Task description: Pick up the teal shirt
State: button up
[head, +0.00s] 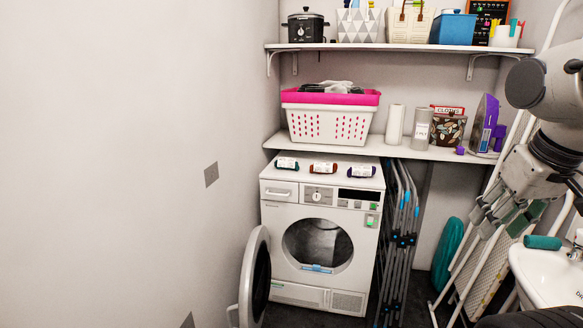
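Three small rolled bundles with pale bands lie in a row on top of the white dryer (272,190). The left bundle (287,163) has dark green-teal ends and looks most like the teal shirt. The middle bundle (323,168) is red-brown and the right bundle (360,171) is dark purple-blue. My gripper (484,221) is at the right, pointing down and left, well apart from the bundles. I cannot tell how far its fingers are apart. A dark green patch shows beside it, and I cannot tell what it is.
The dryer's round door (256,280) stands open at the left. A lower shelf (375,148) above the dryer holds a basket (325,120). Folded racks (400,240) stand beside the dryer. A sink (550,275) with a teal roll (542,242) on its rim is at right.

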aim_at(285, 163)
jog(key=i+u, duration=0.15)
jog(key=i, duration=0.3)
jog(key=i+l+u, duration=0.15)
jog(key=i, duration=0.3)
jog(key=i+l+u, duration=0.4)
jog(key=i+l, duration=0.65)
